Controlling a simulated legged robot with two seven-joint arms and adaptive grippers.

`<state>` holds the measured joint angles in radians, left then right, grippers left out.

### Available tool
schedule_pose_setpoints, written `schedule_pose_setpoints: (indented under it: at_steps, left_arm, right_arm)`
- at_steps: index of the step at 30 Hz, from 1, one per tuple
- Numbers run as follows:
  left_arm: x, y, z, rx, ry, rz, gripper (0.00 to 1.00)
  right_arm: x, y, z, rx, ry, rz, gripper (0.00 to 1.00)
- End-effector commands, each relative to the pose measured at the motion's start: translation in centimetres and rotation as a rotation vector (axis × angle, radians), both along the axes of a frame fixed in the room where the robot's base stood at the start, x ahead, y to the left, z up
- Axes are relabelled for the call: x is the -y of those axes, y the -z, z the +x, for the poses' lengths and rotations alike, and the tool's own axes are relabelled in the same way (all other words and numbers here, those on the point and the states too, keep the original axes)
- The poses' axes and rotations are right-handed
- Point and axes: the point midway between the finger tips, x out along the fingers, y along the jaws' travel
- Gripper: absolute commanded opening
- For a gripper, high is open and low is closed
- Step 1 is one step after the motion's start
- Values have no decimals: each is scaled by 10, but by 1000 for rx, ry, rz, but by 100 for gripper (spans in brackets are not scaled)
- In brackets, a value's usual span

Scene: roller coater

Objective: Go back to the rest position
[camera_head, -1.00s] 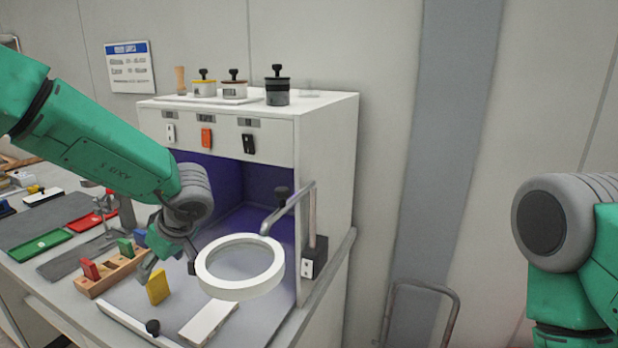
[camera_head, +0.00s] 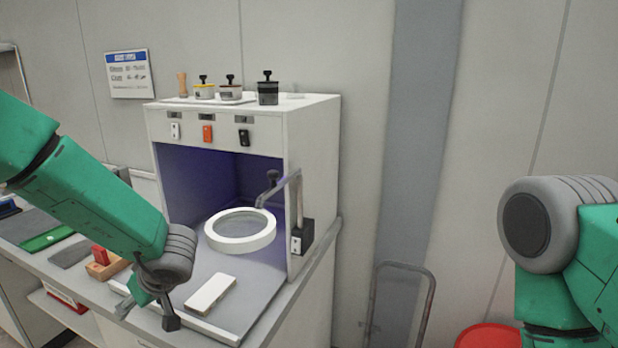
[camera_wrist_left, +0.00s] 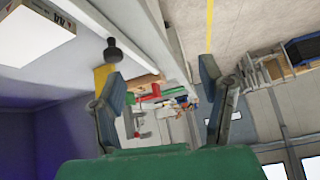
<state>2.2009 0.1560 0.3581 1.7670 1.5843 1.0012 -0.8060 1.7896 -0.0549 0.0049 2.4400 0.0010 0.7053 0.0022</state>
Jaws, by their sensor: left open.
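My left arm comes in from the left in the head view, and its gripper (camera_head: 150,309) hangs at the front edge of the bench, left of a white block (camera_head: 211,294). In the left wrist view the two fingers of the left gripper (camera_wrist_left: 165,100) are spread apart with nothing between them. A yellow block (camera_wrist_left: 104,76) shows behind the left finger there. My right arm shows at the right edge of the head view, but its gripper is out of the picture.
A white booth (camera_head: 312,150) stands on the bench, with a ring magnifier (camera_head: 240,246) on an arm at its front. A wooden rack (camera_head: 108,268) and a green tray (camera_head: 48,238) lie to the left. A metal cart handle (camera_head: 430,290) and a red round object (camera_head: 488,336) are at the right.

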Motion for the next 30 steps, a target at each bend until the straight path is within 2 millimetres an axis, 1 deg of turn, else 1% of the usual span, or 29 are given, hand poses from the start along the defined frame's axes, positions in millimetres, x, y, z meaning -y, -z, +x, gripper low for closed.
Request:
schedule_pose_setpoints:
  at_steps: [1,5,8,11,12,13,14,15,16,17,18,20,21,23,24,26,27,28,29,30]
  left_arm:
    - [-3,12,-8,-10,32,19,63]
    - [-10,44,-25,-25,135,56,63]
    - [-12,76,-45,-51,243,71,63]
    - [-10,119,-82,-107,392,58,63]
    - [-7,137,-102,-139,461,38,63]
    - [-4,150,-120,-166,512,18,63]
    - [0,162,-138,-194,562,-6,63]
    - [5,176,-164,-235,623,-44,63]
    - [9,185,-182,-264,663,-73,63]
    - [13,192,-200,-293,699,-104,63]
    - [17,200,-223,-329,739,-142,63]
    - [23,208,-256,-384,789,-201,63]
    - [26,211,-276,-418,817,-238,63]
    - [31,215,-305,-468,850,-291,63]
    - [34,216,-323,-500,871,-326,63]
    - [38,216,-349,-547,895,-378,63]
    - [40,215,-366,-579,909,-412,63]
    - [41,214,-380,-603,920,-438,63]
    - [42,219,-382,-607,928,-446,63]
    - [43,233,-375,-596,934,-434,63]
  right_arm:
    - [0,0,0,0,0,0,40]
    - [0,0,0,-1,1,0,40]
    - [0,0,-1,-2,1,0,40]
    - [0,0,-1,-2,1,0,40]
    - [0,0,-1,-2,0,0,40]
    - [0,0,-1,-2,0,0,40]
    - [0,0,-1,-2,0,0,40]
    - [0,0,-1,-1,0,0,40]
    - [0,0,-1,-1,0,0,40]
    - [0,0,-1,-1,0,0,40]
    - [0,0,-1,-1,0,0,40]
    - [0,0,-1,-1,0,0,40]
    - [0,0,-1,-1,0,0,40]
    - [0,0,-1,-1,0,0,40]
    - [0,0,-1,-1,0,0,40]
    - [0,0,-1,-1,0,0,40]
    - [0,0,-1,-1,0,0,40]
    - [0,0,-1,-1,0,0,40]
    - [0,6,-1,-1,0,0,40]
    - [0,19,0,1,1,0,40]
